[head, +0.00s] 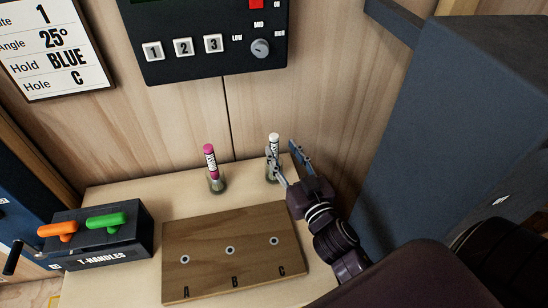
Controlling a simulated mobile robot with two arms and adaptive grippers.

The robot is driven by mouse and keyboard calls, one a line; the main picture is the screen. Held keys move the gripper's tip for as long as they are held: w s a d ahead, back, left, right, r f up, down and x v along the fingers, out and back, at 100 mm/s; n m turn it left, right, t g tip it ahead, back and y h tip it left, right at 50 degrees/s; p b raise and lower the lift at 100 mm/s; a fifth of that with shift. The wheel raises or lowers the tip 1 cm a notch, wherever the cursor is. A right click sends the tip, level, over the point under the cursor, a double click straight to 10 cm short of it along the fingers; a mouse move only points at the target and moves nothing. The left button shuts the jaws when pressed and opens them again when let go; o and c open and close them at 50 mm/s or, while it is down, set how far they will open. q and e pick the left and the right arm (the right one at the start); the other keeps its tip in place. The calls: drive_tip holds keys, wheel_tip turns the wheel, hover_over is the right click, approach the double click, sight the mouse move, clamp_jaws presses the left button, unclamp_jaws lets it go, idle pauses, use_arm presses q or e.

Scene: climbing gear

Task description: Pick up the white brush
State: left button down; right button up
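The white brush (274,139) stands upright in a small clear holder (271,177) at the back of the light wooden table, near the wall. My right gripper (281,149) comes in from the lower right, its two fingers spread apart. One finger overlaps the lower part of the brush in the picture; the other is to the right, clear of it. I cannot tell whether the finger touches the brush. The brush's lower part is partly hidden. My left gripper does not show.
A pink brush (210,161) stands in a similar holder to the left. In front lies a wooden board (206,234) with holes A, B, C. A black T-handles block (137,238) holds an orange and a green handle. A control panel (205,64) hangs behind; a dark grey panel (455,120) stands at right.

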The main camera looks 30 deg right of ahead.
sight(276, 143)
drive_tip(key=w, duration=0.1)
drive_tip(key=w+p, duration=0.1)
drive_tip(key=w, duration=0.1)
drive_tip(key=shift+w+a+r+p, duration=0.15)
drive_tip(key=shift+w+r+p, duration=0.15)
drive_tip(key=shift+w, duration=0.1)
drive_tip(key=shift+w+f, duration=0.2)
drive_tip(key=shift+w, duration=0.4)
drive_tip(key=shift+c, duration=0.2)
clamp_jaws()
